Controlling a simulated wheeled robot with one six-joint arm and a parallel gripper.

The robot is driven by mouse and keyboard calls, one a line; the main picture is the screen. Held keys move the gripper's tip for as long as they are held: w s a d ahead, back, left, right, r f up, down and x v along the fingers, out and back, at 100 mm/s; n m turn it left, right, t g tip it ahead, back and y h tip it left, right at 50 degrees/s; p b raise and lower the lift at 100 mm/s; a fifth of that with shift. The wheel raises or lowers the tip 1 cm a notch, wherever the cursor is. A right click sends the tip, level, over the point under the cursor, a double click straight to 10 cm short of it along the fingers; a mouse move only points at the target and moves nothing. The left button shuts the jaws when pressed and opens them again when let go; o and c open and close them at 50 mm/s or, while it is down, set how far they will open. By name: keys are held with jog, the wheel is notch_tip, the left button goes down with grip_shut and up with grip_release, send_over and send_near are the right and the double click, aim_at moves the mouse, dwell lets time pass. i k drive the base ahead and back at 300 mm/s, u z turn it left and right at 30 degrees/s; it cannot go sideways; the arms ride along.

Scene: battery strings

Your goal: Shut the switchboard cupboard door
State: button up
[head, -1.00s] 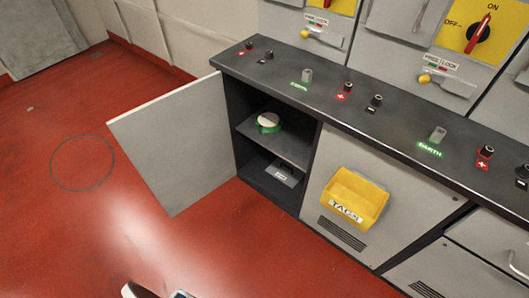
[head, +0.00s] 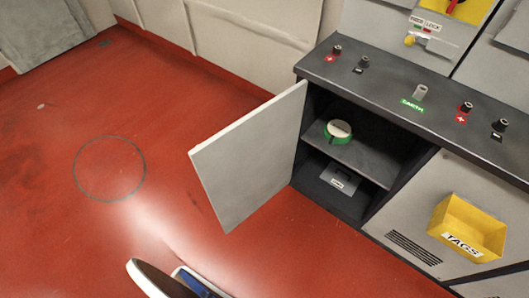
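The switchboard cupboard door (head: 248,160) is a flat grey panel. It stands wide open, hinged at the left side of the cupboard opening and swung out over the red floor. Inside the dark cupboard, a green and white roll (head: 338,131) sits on the shelf (head: 372,160). A grey box (head: 340,178) with a label lies on the cupboard floor below. My gripper is not in view. Only a dark and white part of my own body shows at the bottom edge, well apart from the door.
A yellow TAGS bin (head: 468,228) is fixed on the closed panel right of the cupboard. The dark countertop (head: 390,80) above carries several terminals. The red floor (head: 60,230) left of the door is clear, with a ring mark (head: 110,168) on it.

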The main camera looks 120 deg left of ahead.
aim_at(240, 168)
jog(key=k, duration=1.6)
jog(key=u, duration=2.3)
jog(key=i, duration=0.5)
jog(key=z, duration=0.65)
jog(key=k, duration=0.7)
jog(key=u, duration=1.55)
